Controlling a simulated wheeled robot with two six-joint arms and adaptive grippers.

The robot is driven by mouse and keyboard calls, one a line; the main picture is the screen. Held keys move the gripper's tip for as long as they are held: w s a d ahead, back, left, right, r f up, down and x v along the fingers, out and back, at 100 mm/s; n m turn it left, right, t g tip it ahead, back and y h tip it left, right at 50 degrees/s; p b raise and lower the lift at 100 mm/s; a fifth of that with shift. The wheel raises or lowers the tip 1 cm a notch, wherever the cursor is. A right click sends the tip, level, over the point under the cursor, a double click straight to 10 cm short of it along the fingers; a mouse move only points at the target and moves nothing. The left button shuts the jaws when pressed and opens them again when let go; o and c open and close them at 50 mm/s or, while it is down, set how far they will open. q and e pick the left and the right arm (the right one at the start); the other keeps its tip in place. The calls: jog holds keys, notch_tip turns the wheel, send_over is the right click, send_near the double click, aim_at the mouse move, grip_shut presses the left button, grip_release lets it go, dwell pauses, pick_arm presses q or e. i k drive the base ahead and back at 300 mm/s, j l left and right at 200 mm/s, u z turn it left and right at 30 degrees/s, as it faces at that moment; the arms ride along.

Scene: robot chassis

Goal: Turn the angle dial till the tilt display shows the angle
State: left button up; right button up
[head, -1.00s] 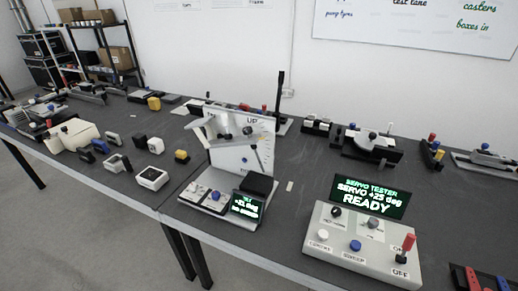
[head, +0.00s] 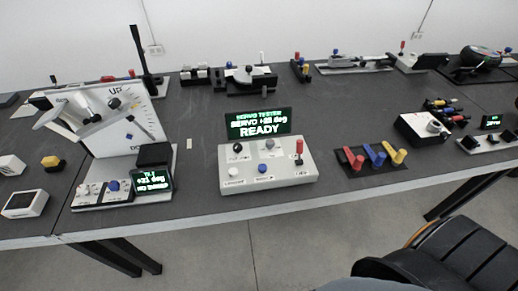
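The tilt unit has a white upright board marked UP (head: 128,122) with a white tilted arm in front. At its base is a small tilt display (head: 152,180) with green and white text, too small to read surely. A blue knob (head: 113,186) and small white controls sit left of it. The servo tester (head: 266,172) is a light grey box. Its screen (head: 258,123) shows SERVO, a blurred value in deg, and READY. It carries a black knob (head: 238,148), a grey knob (head: 270,145), white and blue buttons and a red lever (head: 299,151). Neither gripper shows.
The dark bench (head: 200,130) runs across the view. Red, blue and yellow levers (head: 374,158) stand right of the tester. Several devices line the back. A black padded seat (head: 450,258) is at the lower right.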

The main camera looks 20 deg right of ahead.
aim_at(270, 144)
jog(key=l+z, duration=0.15)
jog(key=l, duration=0.35)
jog(key=i+l+z, duration=0.15)
jog(key=l, duration=0.3)
jog(key=l+z, duration=0.15)
jog(key=l, duration=0.35)
jog(key=k+j+u, duration=0.55)
jog(key=i+j, duration=0.05)
jog(key=j, duration=0.05)
